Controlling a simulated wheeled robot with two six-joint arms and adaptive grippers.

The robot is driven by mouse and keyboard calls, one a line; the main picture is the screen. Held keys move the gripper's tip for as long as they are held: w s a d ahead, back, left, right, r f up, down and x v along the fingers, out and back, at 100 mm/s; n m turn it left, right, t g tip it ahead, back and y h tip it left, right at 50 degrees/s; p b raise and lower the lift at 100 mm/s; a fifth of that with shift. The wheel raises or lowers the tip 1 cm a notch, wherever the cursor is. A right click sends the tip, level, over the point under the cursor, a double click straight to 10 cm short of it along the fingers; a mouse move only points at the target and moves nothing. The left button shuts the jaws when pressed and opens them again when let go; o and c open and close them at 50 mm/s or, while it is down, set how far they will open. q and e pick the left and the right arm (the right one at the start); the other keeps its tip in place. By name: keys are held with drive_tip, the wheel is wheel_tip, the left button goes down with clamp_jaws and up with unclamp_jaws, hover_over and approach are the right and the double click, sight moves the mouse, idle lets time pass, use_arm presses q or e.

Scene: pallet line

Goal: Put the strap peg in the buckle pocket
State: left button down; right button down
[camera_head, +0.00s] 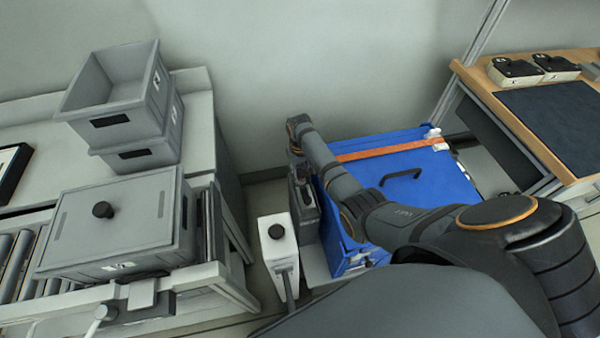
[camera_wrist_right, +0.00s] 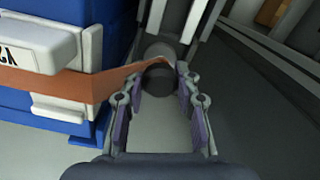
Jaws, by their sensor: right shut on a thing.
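The orange strap (camera_head: 395,150) runs across the top of the blue crate (camera_head: 425,175). In the right wrist view the strap (camera_wrist_right: 75,86) comes in from the left along the crate's blue side to a dark round peg (camera_wrist_right: 160,78). My right gripper (camera_wrist_right: 160,88) is shut on this peg, with a finger on each side. In the head view the right gripper (camera_head: 303,205) hangs at the crate's left side, and the peg cannot be made out there. A white block with dark lettering (camera_wrist_right: 40,45) is on the crate side, beside the strap. I cannot clearly identify the buckle pocket. My left gripper is not in view.
A white post with a black knob (camera_head: 276,240) stands just left of the gripper. Grey bins (camera_head: 120,95) and a lidded grey box (camera_head: 125,220) sit on the left line. A wooden bench (camera_head: 515,110) with a dark mat is at right.

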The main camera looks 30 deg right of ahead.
sight(300, 170)
drive_tip(key=shift+f, duration=0.15)
drive_tip(key=c, duration=1)
unclamp_jaws()
drive_tip(key=shift+r, duration=0.4)
wheel_tip(300, 170, up, 12)
drive_tip(key=shift+f+p, duration=0.25)
drive_tip(key=shift+p, duration=0.35)
